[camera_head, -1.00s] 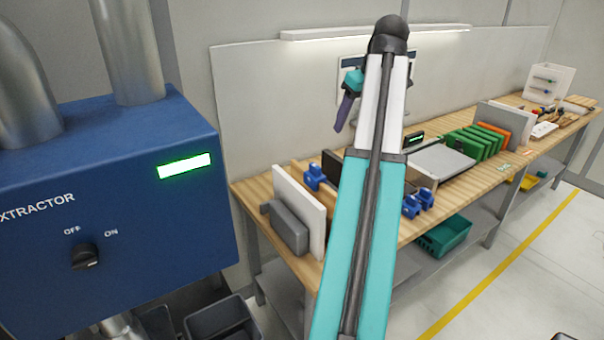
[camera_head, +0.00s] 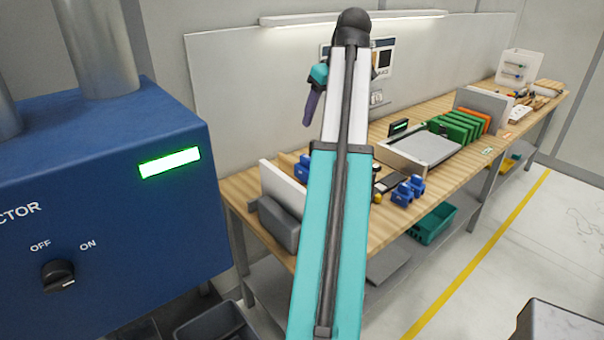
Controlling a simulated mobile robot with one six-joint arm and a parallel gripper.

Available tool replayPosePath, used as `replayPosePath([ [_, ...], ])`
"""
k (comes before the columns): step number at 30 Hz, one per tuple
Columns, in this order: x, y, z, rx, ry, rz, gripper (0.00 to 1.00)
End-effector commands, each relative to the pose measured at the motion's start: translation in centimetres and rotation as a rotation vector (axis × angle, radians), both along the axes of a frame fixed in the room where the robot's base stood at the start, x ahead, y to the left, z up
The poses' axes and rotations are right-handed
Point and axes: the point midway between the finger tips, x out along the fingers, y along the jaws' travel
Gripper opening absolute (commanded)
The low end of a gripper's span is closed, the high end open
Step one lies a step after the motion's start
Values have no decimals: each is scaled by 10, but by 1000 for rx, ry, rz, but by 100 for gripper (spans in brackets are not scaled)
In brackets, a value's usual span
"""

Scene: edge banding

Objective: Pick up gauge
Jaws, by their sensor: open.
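I cannot clearly tell which thing is the gauge. A small dark item with a yellow part (camera_head: 377,170) lies on the wooden bench (camera_head: 455,101), just right of my arm, and is too small to name surely. A flat dark item (camera_head: 389,183) lies beside it, next to blue clamp-like blocks (camera_head: 408,191). My gripper (camera_head: 308,112) hangs from the far end of my arm, in front of the backboard and above the bench. It is open, seen nearly edge-on, with nothing visible in it. My arm hides part of the bench.
A blue extractor box (camera_head: 104,225) stands close on the left. A white panel (camera_head: 283,187) and a grey block (camera_head: 273,222) stand at the bench's near end. A grey tray-like unit (camera_head: 420,149) and green upright pieces (camera_head: 456,128) stand farther along.

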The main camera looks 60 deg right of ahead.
Motion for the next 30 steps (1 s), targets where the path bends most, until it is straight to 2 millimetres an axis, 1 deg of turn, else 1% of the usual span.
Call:
replayPosePath([
  [1, 0, 0, -8, 0, 0, 1, 59],
  [7, 1, 0, -25, 1, 0, 1, 59],
  [12, 1, 1, -48, 0, 0, 2, 59],
  [15, 1, 1, -56, 0, 0, 2, 59],
  [19, 1, 1, -61, 0, 0, 2, 59],
  [30, 2, 1, -60, 0, 0, 3, 59],
])
